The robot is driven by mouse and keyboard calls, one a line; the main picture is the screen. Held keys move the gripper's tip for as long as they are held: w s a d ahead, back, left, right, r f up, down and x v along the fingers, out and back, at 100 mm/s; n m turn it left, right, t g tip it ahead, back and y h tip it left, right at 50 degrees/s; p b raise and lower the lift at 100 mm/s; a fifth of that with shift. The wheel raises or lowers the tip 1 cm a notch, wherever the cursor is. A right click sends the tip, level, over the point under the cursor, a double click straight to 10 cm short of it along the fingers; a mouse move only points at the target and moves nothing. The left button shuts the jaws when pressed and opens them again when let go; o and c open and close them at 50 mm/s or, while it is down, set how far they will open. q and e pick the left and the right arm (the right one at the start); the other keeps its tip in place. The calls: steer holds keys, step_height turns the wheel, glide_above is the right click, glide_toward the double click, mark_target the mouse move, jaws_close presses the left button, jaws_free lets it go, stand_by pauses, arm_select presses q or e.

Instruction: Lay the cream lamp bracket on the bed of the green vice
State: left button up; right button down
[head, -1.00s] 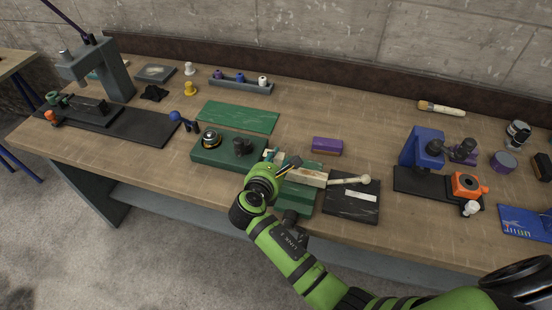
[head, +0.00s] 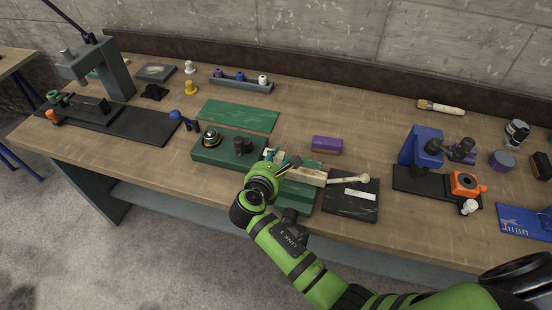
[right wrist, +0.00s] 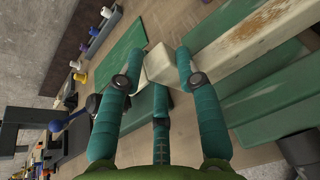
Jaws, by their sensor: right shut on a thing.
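The green vice (head: 299,198) stands near the front edge of the bench, with a long cream jaw block (head: 309,177) and a ball-ended handle (head: 348,180) on its right. My right gripper (head: 279,161) is low at the vice's left end, and my wrist hides part of the vice. In the right wrist view, the teal fingers (right wrist: 161,66) are shut on the cream lamp bracket (right wrist: 157,67). The bracket is beside the worn cream jaw (right wrist: 237,42) and the green vice body (right wrist: 262,95). I cannot tell whether it touches the bed. My left gripper is out of view.
A dark green base (head: 228,150) with a round gauge-like part stands left of the vice. A green mat (head: 238,115) and a purple-topped block (head: 327,145) lie behind. A black plate (head: 351,198) is to the right. Bare bench lies around the purple block.

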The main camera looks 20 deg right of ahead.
steer(key=shift+f+b, duration=0.3)
steer(key=shift+f, duration=0.3)
stand_by(0.6)
steer(key=c, duration=0.8)
jaws_free()
steer(key=shift+f, duration=0.15)
steer(key=shift+s, duration=0.1)
steer(key=v, duration=0.7)
steer(key=shift+s+a+r, duration=0.1)
steer(key=shift+a+r, duration=0.05)
steer(key=shift+r, duration=0.1)
